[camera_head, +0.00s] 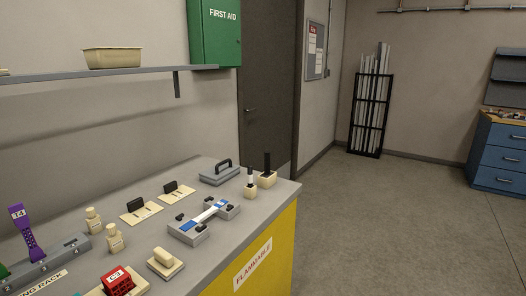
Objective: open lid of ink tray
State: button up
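A low grey box with a black loop handle on top stands near the back edge of the grey worktop (178,262); it looks like the ink tray (212,179). Its lid (217,174) appears closed, with the handle (222,163) upright. The inside of the tray is hidden. My gripper is not in view.
Right of the tray stand cream holders with black-topped tools (266,179). In front lie a grey-and-blue fixture (204,221) and stamp-like black blocks (137,205) on cream plates. Bottles (115,239), a red piece (118,282) and a purple tag (27,232) stand further left. A shelf (108,74) hangs above.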

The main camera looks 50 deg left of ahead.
aim_at(215, 173)
jog(key=u, duration=0.25)
jog(key=i, duration=1.4)
jog(key=u, duration=1.5)
jog(key=i, duration=1.15)
jog(key=u, duration=1)
